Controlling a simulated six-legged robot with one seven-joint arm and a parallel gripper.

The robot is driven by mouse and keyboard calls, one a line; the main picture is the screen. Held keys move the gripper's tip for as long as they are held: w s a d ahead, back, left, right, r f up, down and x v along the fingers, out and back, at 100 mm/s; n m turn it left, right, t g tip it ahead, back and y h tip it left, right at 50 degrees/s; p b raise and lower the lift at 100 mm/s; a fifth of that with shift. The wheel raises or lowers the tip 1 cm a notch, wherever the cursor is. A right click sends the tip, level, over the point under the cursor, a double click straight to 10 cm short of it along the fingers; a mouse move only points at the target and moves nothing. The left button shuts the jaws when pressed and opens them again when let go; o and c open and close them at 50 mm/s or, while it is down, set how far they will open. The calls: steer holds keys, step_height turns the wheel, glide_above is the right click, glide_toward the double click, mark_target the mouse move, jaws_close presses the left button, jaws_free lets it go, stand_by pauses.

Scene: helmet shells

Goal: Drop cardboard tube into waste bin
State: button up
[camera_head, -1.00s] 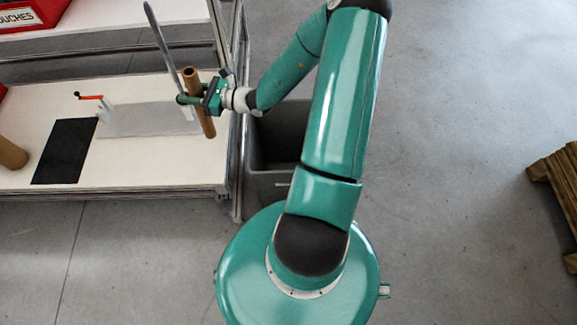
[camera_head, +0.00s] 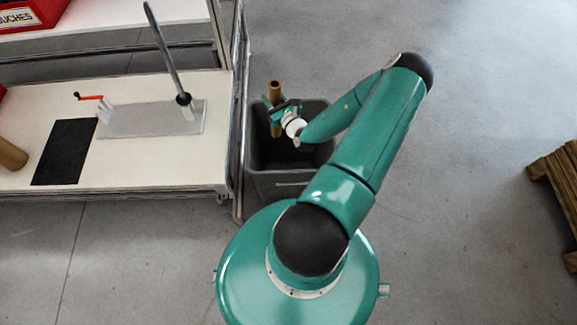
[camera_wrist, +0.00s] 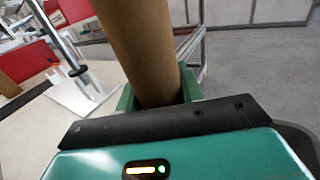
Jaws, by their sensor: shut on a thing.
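The brown cardboard tube (camera_head: 275,93) is held roughly upright in my gripper (camera_head: 276,108), over the back left part of the waste bin. In the wrist view the tube (camera_wrist: 145,45) stands between the green fingers of my gripper (camera_wrist: 158,98), which are shut on it. The dark grey waste bin (camera_head: 283,181) stands on the floor right of the workbench, with its open mouth facing up. My gripper and forearm hide part of its mouth, and its inside is dark.
The workbench (camera_head: 150,177) has a metal frame post (camera_head: 240,130) close beside the bin. A wooden pallet (camera_head: 558,185) lies far right. The floor between is clear.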

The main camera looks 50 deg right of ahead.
steer(key=s+d+f+m+g+h, duration=0.1)
steer(key=s+d+f+h, duration=0.1)
steer(key=f, duration=0.4)
steer(key=s+d+f+m+g+h, duration=0.1)
steer(key=s+d+f+m+h, duration=0.1)
steer(key=s+f, duration=0.2)
step_height(320, 180, down, 2)
steer(key=shift+s+d+f, duration=0.1)
steer(key=shift+s+d, duration=0.1)
steer(key=o, duration=1.1)
steer(key=shift+c, duration=0.2)
steer(key=v, duration=1.3)
steer(key=shift+s+a, duration=0.25)
steer(key=shift+a, duration=0.05)
